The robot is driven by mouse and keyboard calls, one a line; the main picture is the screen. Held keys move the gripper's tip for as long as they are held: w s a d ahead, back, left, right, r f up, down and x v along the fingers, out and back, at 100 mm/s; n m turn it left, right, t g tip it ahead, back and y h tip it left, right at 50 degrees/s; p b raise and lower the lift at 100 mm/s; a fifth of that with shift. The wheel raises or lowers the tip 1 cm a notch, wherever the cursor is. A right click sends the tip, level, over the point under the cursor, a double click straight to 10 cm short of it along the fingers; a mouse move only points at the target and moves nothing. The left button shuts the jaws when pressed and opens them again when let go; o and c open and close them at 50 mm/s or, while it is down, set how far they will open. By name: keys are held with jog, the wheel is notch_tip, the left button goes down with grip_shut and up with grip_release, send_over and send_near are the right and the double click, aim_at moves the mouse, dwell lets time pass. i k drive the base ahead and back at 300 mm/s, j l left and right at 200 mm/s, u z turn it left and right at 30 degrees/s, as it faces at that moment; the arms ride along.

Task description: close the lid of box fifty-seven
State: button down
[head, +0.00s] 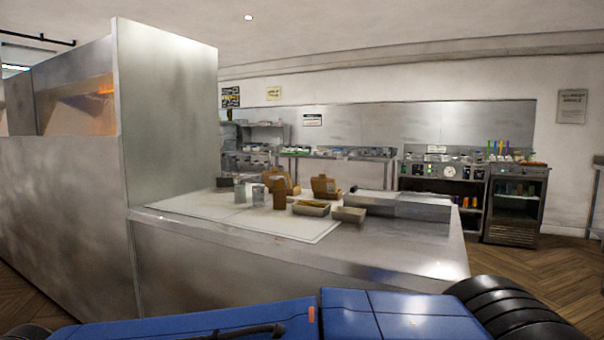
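Two brown cardboard boxes stand on the steel counter: the left box (292,184) and the right box (326,189). Both seem to have a raised lid, but they are small in the head view. I cannot read any number on them, so I cannot tell which is box fifty-seven. The left box is partly hidden by a small brown container (279,197). My gripper is not in view.
The steel counter (400,240) bears a pale mat (285,228), grey containers (240,192), and two shallow trays (311,208) (348,214). A tall steel partition (170,110) stands at left. Wooden floor (520,265) is clear at right, before a glass-fronted cabinet (515,208).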

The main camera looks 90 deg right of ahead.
aim_at(322, 184)
jog(key=i+z, duration=0.2)
jog(key=z, duration=0.25)
jog(key=i+j+z, duration=0.1)
jog(key=z, duration=0.3)
jog(key=i+j+z, duration=0.15)
jog(key=z, duration=0.3)
jog(key=i, duration=0.1)
